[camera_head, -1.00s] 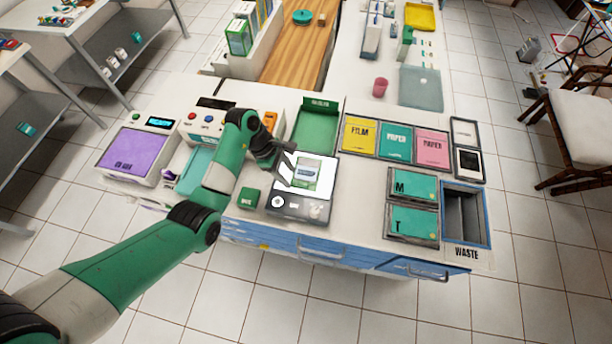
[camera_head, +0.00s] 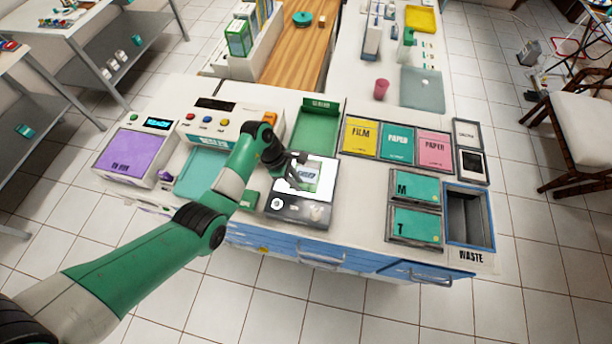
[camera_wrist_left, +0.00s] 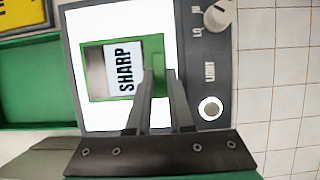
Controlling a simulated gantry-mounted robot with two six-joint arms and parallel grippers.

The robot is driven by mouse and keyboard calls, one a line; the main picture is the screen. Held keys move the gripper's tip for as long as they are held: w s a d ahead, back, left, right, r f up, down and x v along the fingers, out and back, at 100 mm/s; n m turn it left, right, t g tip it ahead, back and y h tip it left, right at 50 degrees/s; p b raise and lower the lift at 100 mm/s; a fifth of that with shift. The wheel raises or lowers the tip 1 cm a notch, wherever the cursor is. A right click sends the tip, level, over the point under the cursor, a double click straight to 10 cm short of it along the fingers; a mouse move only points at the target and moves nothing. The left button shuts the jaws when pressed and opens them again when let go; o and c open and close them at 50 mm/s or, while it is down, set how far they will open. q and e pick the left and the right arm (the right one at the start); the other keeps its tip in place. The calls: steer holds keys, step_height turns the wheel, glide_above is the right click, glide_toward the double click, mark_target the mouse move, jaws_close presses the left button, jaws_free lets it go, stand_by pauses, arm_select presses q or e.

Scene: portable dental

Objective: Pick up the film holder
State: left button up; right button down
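The film holder (camera_head: 313,174) is a flat green-edged piece with a white label, lying on the bright panel of the light box (camera_head: 291,207). In the left wrist view the film holder (camera_wrist_left: 122,45) shows a "SHARP" label, a grey film area and a raised green tab. My left gripper (camera_head: 297,172) is down over the light box. In the left wrist view its two fingers (camera_wrist_left: 160,80) stand close on either side of the green tab, with little or no gap. The fingers hide part of the holder. My right gripper is not in view.
A green tray (camera_head: 316,130) stands behind the light box. Film and paper bins (camera_head: 360,138) lie to the right, with M and T boxes (camera_head: 414,224) and a waste bin (camera_head: 466,215).

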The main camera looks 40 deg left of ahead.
arm_select(q)
steer(key=shift+r, duration=0.1)
jaws_close()
steer(key=shift+r, duration=0.25)
steer(key=r, duration=0.1)
steer(key=r+p, duration=0.2)
steer(key=shift+s+d+r, duration=0.15)
steer(key=shift+s+r, duration=0.2)
steer(key=shift+r, duration=0.05)
steer(key=s+d+r+p, duration=0.4)
steer(key=s+r+p, duration=0.4)
steer(key=s, duration=0.4)
steer(key=shift+s+r+p, duration=0.25)
steer(key=shift+s+p, duration=0.05)
steer(key=shift+p, duration=0.2)
